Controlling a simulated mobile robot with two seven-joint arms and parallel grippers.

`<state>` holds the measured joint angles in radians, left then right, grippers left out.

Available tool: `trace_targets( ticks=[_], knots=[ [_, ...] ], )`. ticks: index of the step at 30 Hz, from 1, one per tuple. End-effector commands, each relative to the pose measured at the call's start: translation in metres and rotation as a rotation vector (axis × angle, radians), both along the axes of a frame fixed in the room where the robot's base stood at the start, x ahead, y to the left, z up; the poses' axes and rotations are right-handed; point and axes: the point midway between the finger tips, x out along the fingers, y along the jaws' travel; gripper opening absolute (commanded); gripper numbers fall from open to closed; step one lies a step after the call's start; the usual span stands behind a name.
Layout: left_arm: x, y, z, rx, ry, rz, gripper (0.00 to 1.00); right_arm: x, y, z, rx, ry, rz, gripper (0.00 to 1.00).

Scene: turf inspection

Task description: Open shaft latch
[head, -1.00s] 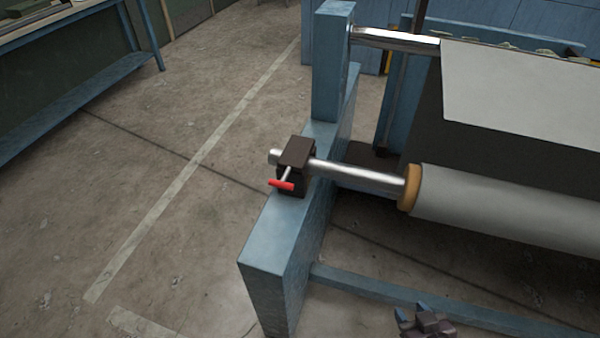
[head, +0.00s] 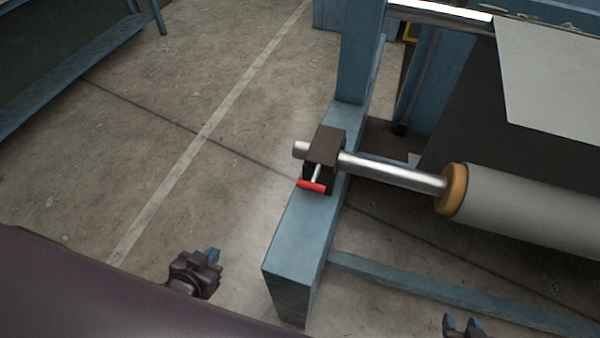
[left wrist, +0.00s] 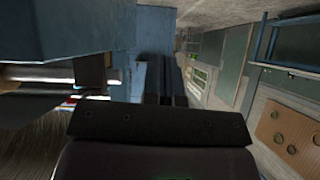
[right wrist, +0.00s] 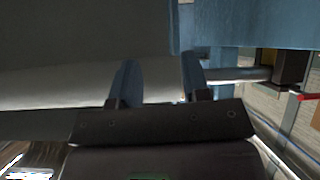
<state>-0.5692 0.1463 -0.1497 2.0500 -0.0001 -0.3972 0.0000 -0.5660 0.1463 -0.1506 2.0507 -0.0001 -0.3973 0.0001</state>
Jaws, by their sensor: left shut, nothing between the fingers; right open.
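The shaft latch (head: 326,147) is a dark block on the blue frame beam, clasped around the silver shaft (head: 395,172). Its red-tipped handle (head: 311,186) sticks out on the near side, low at the block's front. My left gripper (head: 212,255) is shut and empty, left of the beam's near end and apart from the latch. My right gripper (head: 461,324) is open and empty at the bottom edge, below the roll. In the right wrist view, its spread fingers (right wrist: 158,82) show, with the latch block (right wrist: 292,66) and red handle (right wrist: 306,96) at the right.
The blue frame beam (head: 300,232) runs toward me, with a post (head: 360,55) behind the latch. A grey roll (head: 530,205) with an orange-brown collar sits on the shaft. A lower blue rail (head: 420,280) crosses right. The floor left of the beam is clear.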

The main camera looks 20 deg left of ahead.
Motion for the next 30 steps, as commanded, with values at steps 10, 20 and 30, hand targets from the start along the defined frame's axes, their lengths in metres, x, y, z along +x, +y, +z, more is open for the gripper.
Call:
trace_targets(
  ticks=[10,20,30],
  knots=[
    [-0.001,0.000,-0.001,-0.001,0.003,0.001,0.00,0.000,0.001,0.000,0.005,0.000,-0.005,0.43],
    [0.025,0.005,-0.002,0.117,-0.102,-0.078,0.00,-0.012,-0.003,-0.017,-0.009,0.033,0.001,0.59],
    [0.133,0.006,0.016,0.776,-0.677,-0.402,0.00,-0.003,0.000,-0.044,-0.037,0.031,0.036,0.59]
  ],
)
